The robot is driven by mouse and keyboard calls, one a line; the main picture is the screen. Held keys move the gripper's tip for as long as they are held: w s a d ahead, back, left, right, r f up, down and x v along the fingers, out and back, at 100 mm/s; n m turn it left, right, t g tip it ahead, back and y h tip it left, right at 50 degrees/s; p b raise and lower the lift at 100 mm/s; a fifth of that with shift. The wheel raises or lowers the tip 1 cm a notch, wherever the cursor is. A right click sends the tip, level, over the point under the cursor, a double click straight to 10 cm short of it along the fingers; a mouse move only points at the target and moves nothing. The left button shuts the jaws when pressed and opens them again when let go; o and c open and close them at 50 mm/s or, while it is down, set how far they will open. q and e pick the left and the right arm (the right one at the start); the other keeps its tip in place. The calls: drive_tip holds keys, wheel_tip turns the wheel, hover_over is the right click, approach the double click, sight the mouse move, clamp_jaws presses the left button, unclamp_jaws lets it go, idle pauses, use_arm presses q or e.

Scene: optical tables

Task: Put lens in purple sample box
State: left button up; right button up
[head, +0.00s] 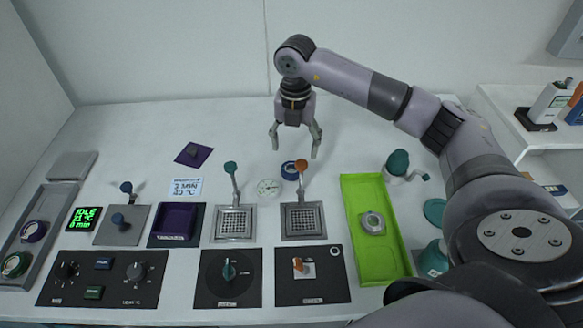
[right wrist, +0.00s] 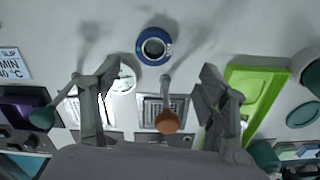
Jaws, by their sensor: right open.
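A round blue-rimmed piece with a dark glassy centre (head: 290,170) lies on the table and looks like the lens; it also shows in the right wrist view (right wrist: 155,46). My right gripper (head: 295,150) is open and empty above the table, just over and behind this piece in the head view. Its two spread fingers also show in the right wrist view (right wrist: 160,72). The purple sample box (head: 175,222) stands open on a dark pad left of centre, and looks empty. A purple square with a knob (head: 194,154), perhaps its lid, lies behind it. My left gripper is out of view.
Two grated plates (head: 234,222) (head: 303,220) with upright levers stand in front of the blue piece. A green tray (head: 391,262) holding a metal ring (head: 373,222) is to the right. A white dial (head: 268,187) lies beside the blue piece.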

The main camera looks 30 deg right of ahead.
sight(292, 168)
wheel_tip(292, 168, down, 3)
drive_tip(key=shift+r, duration=0.2)
drive_tip(key=f, duration=0.1)
drive_tip(key=f+p, duration=0.2)
drive_tip(key=f, duration=0.1)
drive_tip(key=shift+w+a, duration=0.2)
drive_tip(key=shift+a, duration=0.15)
drive_tip(key=shift+f, duration=0.6)
drive_tip(key=shift+c, duration=0.5)
drive_tip(key=c, duration=1.3)
drive_tip(key=shift+r, duration=0.1)
